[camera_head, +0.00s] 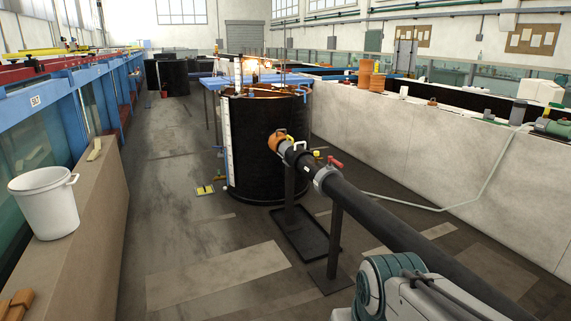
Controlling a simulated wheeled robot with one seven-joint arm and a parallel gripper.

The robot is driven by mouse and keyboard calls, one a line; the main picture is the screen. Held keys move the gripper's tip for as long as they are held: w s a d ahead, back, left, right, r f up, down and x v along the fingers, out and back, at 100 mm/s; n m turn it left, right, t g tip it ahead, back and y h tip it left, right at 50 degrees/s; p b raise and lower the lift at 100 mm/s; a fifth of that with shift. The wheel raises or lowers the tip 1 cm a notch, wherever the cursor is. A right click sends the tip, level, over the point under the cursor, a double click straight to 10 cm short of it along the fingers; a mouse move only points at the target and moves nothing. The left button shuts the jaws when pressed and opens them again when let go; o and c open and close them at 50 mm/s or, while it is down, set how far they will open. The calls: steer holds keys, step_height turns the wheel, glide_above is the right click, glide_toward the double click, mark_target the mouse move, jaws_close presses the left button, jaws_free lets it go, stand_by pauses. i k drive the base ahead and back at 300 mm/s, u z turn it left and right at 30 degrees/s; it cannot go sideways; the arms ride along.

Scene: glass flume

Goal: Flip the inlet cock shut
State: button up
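A thick black pipe (400,224) runs from the lower right up to a round black tank (255,165) in the middle of the floor. An orange fitting (277,142) sits where the pipe meets the tank. A small red lever (335,163) stands out from the pipe's far side, and a small yellow piece (317,154) is near it. I cannot tell for sure which of these is the inlet cock, or whether it is open or shut. Part of my arm shows at the bottom right, in front of the pipe. My gripper is out of view.
Dark stands (335,240) with floor plates hold up the pipe. A long pale wall (450,155) runs along the right. A white bucket (47,205) stands on a ledge at the left. The floor (175,215) left of the tank is mostly clear.

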mark_target(331, 159)
steer(key=z, duration=0.2)
steer(key=i, duration=1.3)
steer(key=u, duration=0.3)
steer(key=i, duration=1.65)
steer(key=z, duration=0.4)
steer(key=i, duration=0.8)
steer(key=z, duration=0.3)
